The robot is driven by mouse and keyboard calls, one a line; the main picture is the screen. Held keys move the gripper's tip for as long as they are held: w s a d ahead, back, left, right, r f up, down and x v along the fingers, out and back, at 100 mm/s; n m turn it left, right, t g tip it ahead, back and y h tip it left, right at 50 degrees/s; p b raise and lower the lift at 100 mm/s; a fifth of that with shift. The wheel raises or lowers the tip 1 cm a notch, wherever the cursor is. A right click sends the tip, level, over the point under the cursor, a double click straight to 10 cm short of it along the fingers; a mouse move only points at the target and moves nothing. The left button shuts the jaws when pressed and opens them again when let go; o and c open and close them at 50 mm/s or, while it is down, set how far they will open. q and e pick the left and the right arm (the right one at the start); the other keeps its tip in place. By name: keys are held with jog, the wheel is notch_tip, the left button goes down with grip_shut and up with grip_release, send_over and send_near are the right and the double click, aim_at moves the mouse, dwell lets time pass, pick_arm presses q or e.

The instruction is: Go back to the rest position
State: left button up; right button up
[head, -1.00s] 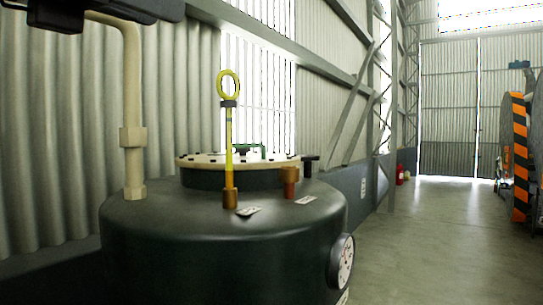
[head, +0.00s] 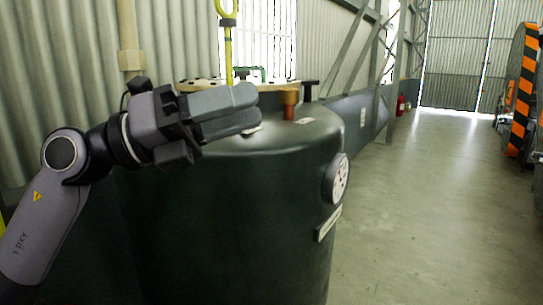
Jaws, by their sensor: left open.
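My left gripper (head: 252,108) is in front of the dark tank (head: 235,215), near the upper left of its top. Its arm comes in from the lower left. Its fingers point right and are open, with nothing seen between them. A yellow dipstick (head: 228,50) with a ring handle stands upright on the tank behind the fingers; its lower end is hidden by the gripper. A copper-coloured fitting (head: 289,103) stands on the tank top just right of the fingertips. My right gripper is not in view.
A round gauge (head: 339,180) sticks out from the tank's right side. A beige pipe (head: 128,40) rises behind my left arm. The floor (head: 430,200) to the right is clear. Machinery with orange and black stripes (head: 520,90) stands at the far right.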

pick_arm(q)
jog(key=w+a+f+n+t+y, duration=0.1)
jog(key=a+f+n+t+y, duration=0.35)
jog(key=f+n, duration=0.65)
jog(key=w+a+f+n+t+y, duration=0.2)
jog(key=a+f+n+t+y, duration=0.3)
jog(key=f+n, duration=0.55)
jog(key=w+a+f+n+t+y, duration=0.1)
jog(key=a+f+n+t+y, duration=0.15)
jog(key=f+n+t, duration=0.65)
jog(key=s+a+f+n+g+y, duration=0.2)
jog(key=s+f+n+g, duration=0.3)
jog(key=s+f, duration=0.5)
jog(key=s+a+f+n+g+y+p, duration=0.1)
jog(key=s+f+n+g+y, duration=0.3)
jog(key=s+f, duration=0.5)
notch_tip(320, 180, down, 9)
jog(key=a+n+g, duration=0.1)
jog(key=n+g, duration=0.1)
jog(key=shift+s+g, duration=0.35)
jog(key=shift+s, duration=0.05)
jog(key=shift+r, duration=0.15)
